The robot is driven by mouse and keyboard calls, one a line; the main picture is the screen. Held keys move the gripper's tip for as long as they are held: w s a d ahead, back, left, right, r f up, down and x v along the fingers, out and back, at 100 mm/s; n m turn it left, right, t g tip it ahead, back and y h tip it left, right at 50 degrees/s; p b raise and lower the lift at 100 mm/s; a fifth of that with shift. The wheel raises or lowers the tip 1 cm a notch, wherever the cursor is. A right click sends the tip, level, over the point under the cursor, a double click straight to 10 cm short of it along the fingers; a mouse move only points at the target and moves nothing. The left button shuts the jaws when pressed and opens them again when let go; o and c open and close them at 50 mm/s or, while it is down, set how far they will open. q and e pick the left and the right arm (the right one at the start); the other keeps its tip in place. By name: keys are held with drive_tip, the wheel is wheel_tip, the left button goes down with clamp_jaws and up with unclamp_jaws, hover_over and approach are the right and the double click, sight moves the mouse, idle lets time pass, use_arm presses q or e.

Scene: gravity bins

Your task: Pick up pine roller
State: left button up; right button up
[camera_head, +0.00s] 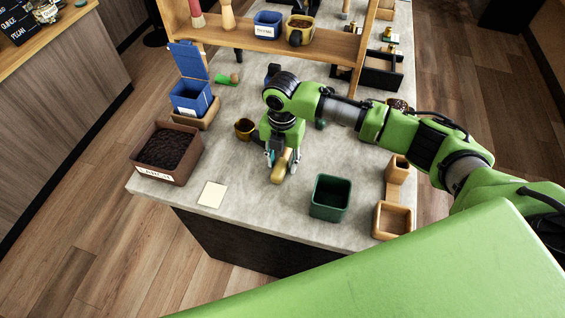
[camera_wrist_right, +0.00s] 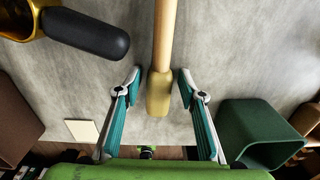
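The pine roller (camera_wrist_right: 161,95), a pale wooden stick with a thicker tan end, runs down the middle of the right wrist view. In the head view its tan end (camera_head: 278,174) shows on the grey counter, partly hidden by my right gripper. My right gripper (camera_head: 282,160) points down over it. In the right wrist view the fingers of this gripper (camera_wrist_right: 160,76) are apart, one on each side of the roller, with a gap on both sides. The far end of the roller is cut off. My left gripper is not in view.
A gold mug (camera_wrist_right: 25,22) with a dark handle lies left of the roller. A dark green bin (camera_head: 330,197) stands to the right. A brown bin of dark soil (camera_head: 184,168), a blue bin (camera_head: 190,97) and a cream card (camera_head: 212,194) are left. Wooden boxes (camera_head: 392,219) stand far right.

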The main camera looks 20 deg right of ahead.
clamp_jaws()
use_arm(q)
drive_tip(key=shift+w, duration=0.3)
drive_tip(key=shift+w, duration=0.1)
use_arm(e)
drive_tip(key=shift+w+r, duration=0.1)
drive_tip(key=shift+r, duration=0.05)
